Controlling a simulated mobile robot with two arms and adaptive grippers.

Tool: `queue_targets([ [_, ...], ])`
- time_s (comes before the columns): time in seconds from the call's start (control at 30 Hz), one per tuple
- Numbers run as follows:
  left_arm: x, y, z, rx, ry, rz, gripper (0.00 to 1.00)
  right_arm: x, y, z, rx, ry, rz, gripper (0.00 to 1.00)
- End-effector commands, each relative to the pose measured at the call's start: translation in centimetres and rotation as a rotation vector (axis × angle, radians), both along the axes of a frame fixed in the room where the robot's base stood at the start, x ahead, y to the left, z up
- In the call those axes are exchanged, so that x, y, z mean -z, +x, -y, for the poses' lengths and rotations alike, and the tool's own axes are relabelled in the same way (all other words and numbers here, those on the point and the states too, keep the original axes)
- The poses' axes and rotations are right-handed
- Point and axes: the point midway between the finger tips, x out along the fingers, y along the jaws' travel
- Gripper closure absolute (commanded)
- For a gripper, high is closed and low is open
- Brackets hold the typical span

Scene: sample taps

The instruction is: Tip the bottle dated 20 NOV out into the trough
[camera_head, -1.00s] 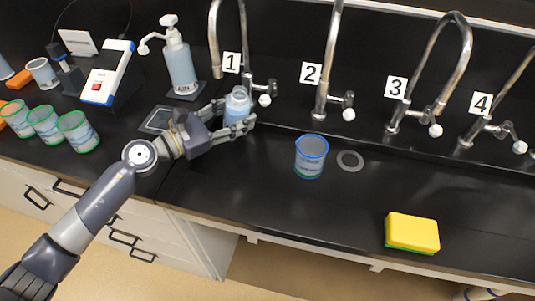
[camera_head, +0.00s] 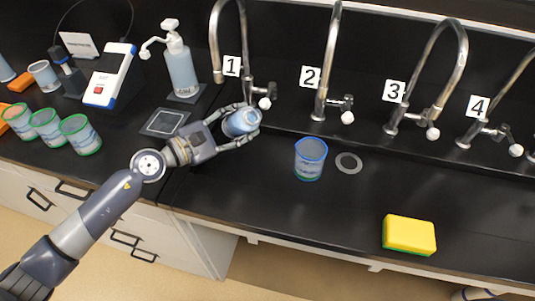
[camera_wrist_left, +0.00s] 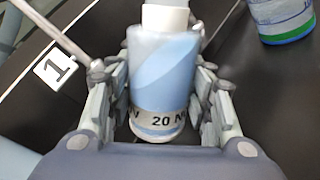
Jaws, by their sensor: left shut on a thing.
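My left gripper (camera_head: 240,127) is shut on a small translucent bottle (camera_head: 241,122) with pale blue contents, in front of tap 1. The bottle is held tilted above the left end of the black trough (camera_head: 270,200). In the left wrist view the bottle (camera_wrist_left: 160,80) sits between both fingers (camera_wrist_left: 160,95). Its label reads "20 N", with the rest cut off by the curve, and its white neck points away from my wrist. I cannot tell whether liquid is leaving it. My right gripper is not in view.
A blue-rimmed cup (camera_head: 310,160) stands right of the gripper beside a grey ring (camera_head: 348,162). Taps numbered 1 to 4 line the back. A yellow sponge (camera_head: 409,235) lies front right. Several green-rimmed cups (camera_head: 80,135) and a pump bottle (camera_head: 181,70) stand left.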

Motion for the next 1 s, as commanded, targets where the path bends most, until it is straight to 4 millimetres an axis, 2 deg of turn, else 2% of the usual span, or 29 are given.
queue_targets([
  [1.0, -0.09, 0.34, -0.29, 0.000, 0.091, 0.101, 0.88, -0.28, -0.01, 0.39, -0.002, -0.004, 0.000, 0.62],
])
